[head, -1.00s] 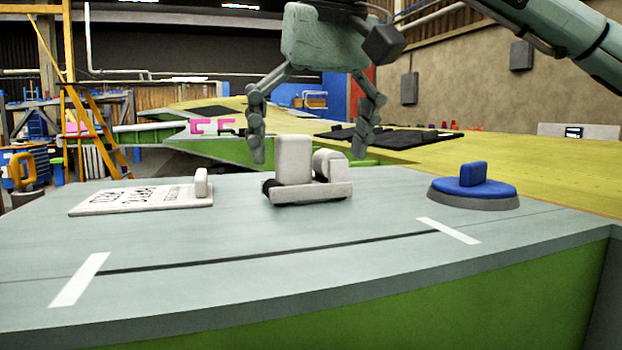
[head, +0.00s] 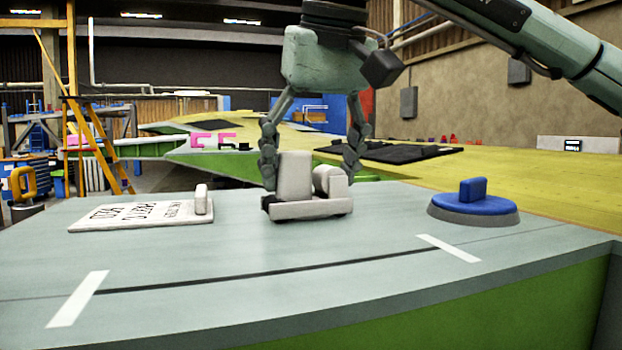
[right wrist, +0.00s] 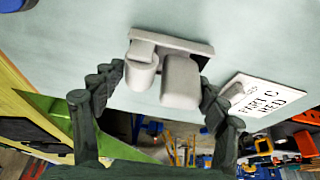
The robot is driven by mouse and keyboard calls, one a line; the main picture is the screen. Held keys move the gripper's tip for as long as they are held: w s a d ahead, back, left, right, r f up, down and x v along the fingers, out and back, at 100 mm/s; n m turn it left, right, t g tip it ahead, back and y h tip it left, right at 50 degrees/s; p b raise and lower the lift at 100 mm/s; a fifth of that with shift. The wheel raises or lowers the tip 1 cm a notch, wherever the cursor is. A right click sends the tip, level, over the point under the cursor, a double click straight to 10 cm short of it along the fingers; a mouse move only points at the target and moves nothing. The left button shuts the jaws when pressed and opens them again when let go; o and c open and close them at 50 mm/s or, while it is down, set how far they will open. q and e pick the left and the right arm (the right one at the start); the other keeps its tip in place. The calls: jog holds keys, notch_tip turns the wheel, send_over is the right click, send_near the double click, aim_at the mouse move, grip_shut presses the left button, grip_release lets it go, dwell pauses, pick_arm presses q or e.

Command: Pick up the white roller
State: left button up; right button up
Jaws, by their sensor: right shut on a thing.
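The white roller (head: 294,178) has a tall upright block, a shorter rounded part and a flat base bar with a dark end. It stands in the middle of the grey-green panel (head: 380,285), and I see no clear gap under it. My right gripper (head: 310,170) is above and behind it, pointing down, with its fingers shut on the roller from both sides. In the right wrist view, the roller (right wrist: 180,84) sits between the two fingers (right wrist: 162,80). The fingertips are partly hidden behind it in the head view. My left gripper is out of view.
A white lettered plate (head: 130,216) with an upright tab lies to the left. A blue disc with a handle (head: 472,204) on a grey base stands to the right. A dark line with white end marks crosses the panel in front, which is otherwise clear. A yellow surface (head: 520,180) lies behind.

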aim_at(310, 202)
jog(key=shift+r, duration=0.65)
notch_tip(310, 202, up, 3)
jog(key=shift+f+p, duration=0.1)
jog(key=shift+p, duration=0.4)
pick_arm(q)
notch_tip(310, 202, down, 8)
jog(key=p, duration=0.2)
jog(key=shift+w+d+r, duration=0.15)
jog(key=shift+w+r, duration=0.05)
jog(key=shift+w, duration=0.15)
pick_arm(e)
jog(key=s+a+r, duration=0.3)
jog(key=a+r, duration=0.4)
jog(key=a, duration=0.4)
jog(key=shift+s, duration=0.4)
jog(key=o, duration=0.6)
jog(key=shift+c, duration=1.5)
jog(key=shift+f, duration=0.1)
